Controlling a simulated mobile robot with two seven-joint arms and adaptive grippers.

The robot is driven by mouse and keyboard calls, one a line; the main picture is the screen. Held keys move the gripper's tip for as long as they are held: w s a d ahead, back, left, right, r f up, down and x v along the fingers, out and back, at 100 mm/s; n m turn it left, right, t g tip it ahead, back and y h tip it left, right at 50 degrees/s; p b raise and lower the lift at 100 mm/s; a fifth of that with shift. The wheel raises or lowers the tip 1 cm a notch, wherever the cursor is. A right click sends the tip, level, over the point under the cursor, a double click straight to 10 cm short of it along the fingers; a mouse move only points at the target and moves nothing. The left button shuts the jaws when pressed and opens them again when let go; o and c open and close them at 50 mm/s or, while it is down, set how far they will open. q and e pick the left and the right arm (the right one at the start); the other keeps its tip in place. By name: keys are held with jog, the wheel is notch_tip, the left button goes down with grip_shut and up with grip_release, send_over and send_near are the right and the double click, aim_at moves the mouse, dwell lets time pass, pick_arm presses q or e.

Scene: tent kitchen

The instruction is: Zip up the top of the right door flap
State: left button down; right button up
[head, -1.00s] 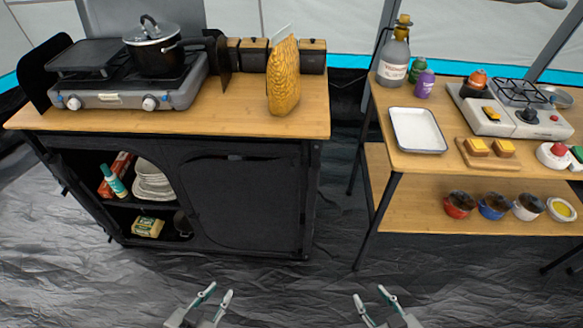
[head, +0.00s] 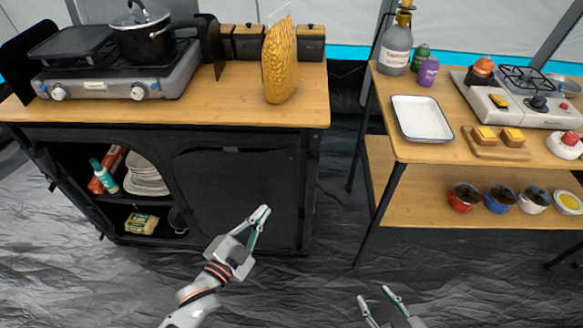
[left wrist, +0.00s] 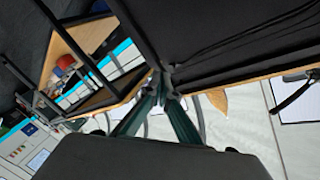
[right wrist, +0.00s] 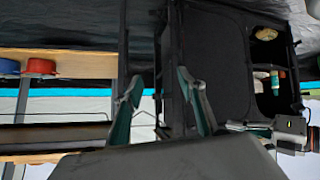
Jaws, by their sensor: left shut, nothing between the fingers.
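The black fabric cabinet (head: 311,170) stands under the left wooden worktop. Its right door flap (head: 225,185) hangs over the right opening, with a curved seam along its top; I cannot make out the zipper pull. My left gripper (head: 264,212) is shut and empty, in front of the lower right part of the flap; contact cannot be told. In the left wrist view its fingertips (left wrist: 162,78) meet before dark fabric. My right gripper (head: 377,303) is open and empty, low in front, right of the cabinet. The right wrist view shows its fingers (right wrist: 160,92) apart.
The left compartment is open, with plates (head: 145,176) and packets inside. A stove with a pot (head: 142,35) and a yellow bag (head: 280,65) stand on the worktop. A second table (head: 440,160) with shelf stands right. Dark floor lies between.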

pick_arm(q)
jog(key=w+d+r+m+h+b, duration=0.2)
jog(key=w+d+r+m+h, duration=0.3)
jog(key=w+d, duration=0.7)
jog(key=shift+m+y, duration=0.5)
jog(key=a, duration=0.1)
jog(key=w+a, duration=0.1)
jog(key=w+a+f, duration=0.1)
jog(key=a, duration=0.1)
jog(key=shift+a+b, duration=0.1)
jog(key=shift+b, duration=0.25)
pick_arm(e)
jog(key=shift+w+d+f, duration=0.1)
jog(key=shift+w+f, duration=0.05)
jog(key=shift+f, duration=0.25)
jog(key=shift+w+d+f, duration=0.1)
jog(key=shift+f, duration=0.3)
pick_arm(q)
jog(key=w+a+b, duration=0.1)
jog(key=a+b, duration=0.1)
jog(key=a, duration=3.4)
jog(key=shift+w+b, duration=0.15)
jog(key=shift+b, duration=0.2)
pick_arm(e)
jog(key=shift+w+a+f, duration=0.15)
jog(key=shift+a+f, duration=0.1)
jog(key=shift+a, duration=0.2)
